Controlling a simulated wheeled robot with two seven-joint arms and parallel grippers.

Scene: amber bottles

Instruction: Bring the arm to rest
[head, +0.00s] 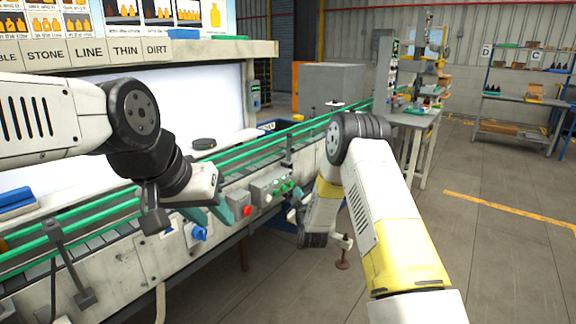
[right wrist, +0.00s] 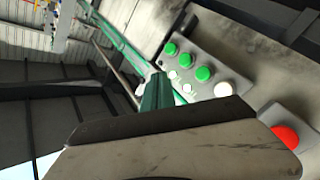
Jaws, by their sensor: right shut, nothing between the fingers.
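My left gripper (head: 214,216) hangs in front of the conveyor at the left of the head view. Its two teal fingers show apart, with nothing seen between them. My right arm comes in from the lower right and bends down beside the conveyor's control box (head: 268,186). Its gripper is small and partly hidden in the head view. In the right wrist view the teal fingers of my right gripper (right wrist: 157,92) are together and empty. They point towards the control box, which also shows there (right wrist: 208,72); I cannot tell the gap to it.
The conveyor (head: 130,250) with green rails runs across the left and middle. A red button (head: 247,211) and a blue knob (head: 199,234) are on its side. A cluttered workbench (head: 415,118) and shelves (head: 525,95) stand behind. The floor (head: 490,240) at the right is clear.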

